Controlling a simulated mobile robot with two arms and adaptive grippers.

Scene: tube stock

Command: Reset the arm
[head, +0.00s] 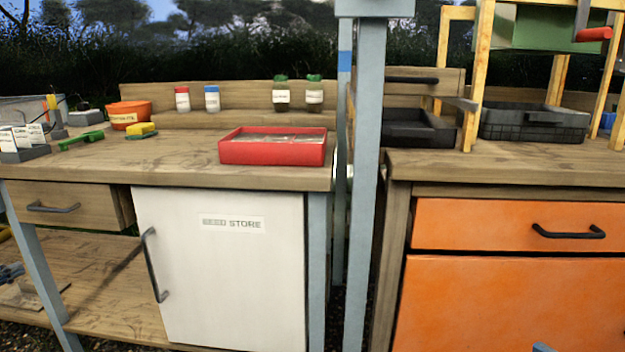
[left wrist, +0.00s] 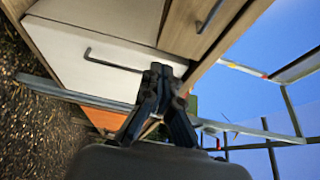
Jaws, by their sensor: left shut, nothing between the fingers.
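My left gripper (left wrist: 160,72) shows in the left wrist view with its dark fingers together and nothing between them. The wrist view is tilted; the white cabinet door (left wrist: 85,58) and its dark bar handle (left wrist: 112,62) lie beyond the fingertips. The fingertips overlap the cabinet in the picture, and I cannot tell the exact gap. In the head view I cannot make out the left gripper clearly. My right gripper is not seen in either view.
The left wooden bench (head: 185,165) carries a red tray (head: 272,150), an orange bowl (head: 129,114) and labelled jars. A grey-blue post (head: 366,180) stands between the benches. The right bench has an orange drawer (head: 470,225) and black crates. The white cabinet (head: 225,280) is shut.

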